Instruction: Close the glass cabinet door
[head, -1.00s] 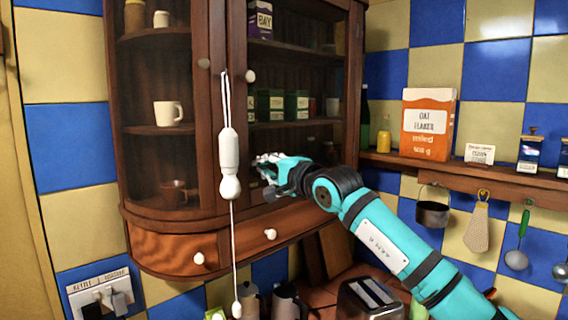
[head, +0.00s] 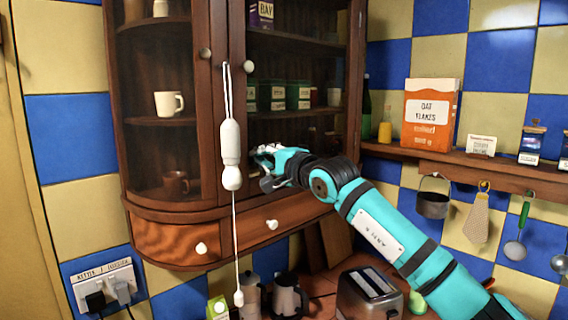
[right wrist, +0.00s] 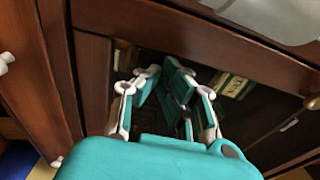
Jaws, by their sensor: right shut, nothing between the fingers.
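The wooden glass cabinet (head: 175,228) hangs on the tiled wall in the head view. Its right glass door (head: 236,38) has a round white knob (head: 249,67) high on its left stile and stands near its frame; I cannot tell whether it is fully shut. The curved left door (head: 205,110) has its own knob. My right gripper (head: 264,158) is shut and empty in front of the right door's lower pane. The right wrist view shows its fingers (right wrist: 165,95) close to the dark glass, partly doubled as if reflected; contact is unclear. My left gripper is out of view.
A white pull cord (head: 231,150) hangs before the cabinet, left of my right gripper. Right of the cabinet, a shelf (head: 480,172) holds an oat flakes box (head: 431,115) and jars, with utensils hanging below. A toaster (head: 368,295) and kettles stand underneath.

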